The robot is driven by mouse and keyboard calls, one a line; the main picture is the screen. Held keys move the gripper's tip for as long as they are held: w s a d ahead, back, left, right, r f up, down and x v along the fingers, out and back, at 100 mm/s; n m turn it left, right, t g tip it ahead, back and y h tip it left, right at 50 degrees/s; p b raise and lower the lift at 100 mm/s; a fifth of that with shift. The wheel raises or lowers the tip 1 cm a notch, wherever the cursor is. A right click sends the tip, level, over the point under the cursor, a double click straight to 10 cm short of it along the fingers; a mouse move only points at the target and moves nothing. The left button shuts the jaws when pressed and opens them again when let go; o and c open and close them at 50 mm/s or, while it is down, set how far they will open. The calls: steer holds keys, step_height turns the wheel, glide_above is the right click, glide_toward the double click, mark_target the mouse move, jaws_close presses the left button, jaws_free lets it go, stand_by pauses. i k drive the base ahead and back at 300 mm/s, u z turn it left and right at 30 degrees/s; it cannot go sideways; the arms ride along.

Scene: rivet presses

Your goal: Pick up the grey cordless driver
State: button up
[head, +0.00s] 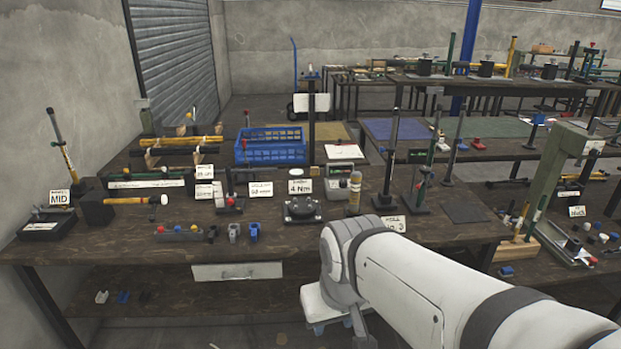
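I cannot pick out the grey cordless driver with certainty. A small grey item (234,232) stands near the front edge of the near workbench (330,239), between a dark item (212,233) and a blue item (254,231) of similar size. It is too small to tell what it is. My white arm reaches in from the lower right and bends down in front of the bench's front edge. My gripper does not show; the arm hides part of the bench front and the floor.
A black round fixture (303,210) with a "4 Nm" card (300,186) and a tan bottle (354,192) stand on the bench. A blue crate (270,146) is behind. A lower shelf (190,299) holds small items.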

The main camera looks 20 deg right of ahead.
mark_target(356, 176)
steer(key=i, duration=1.15)
steer(key=u, duration=0.05)
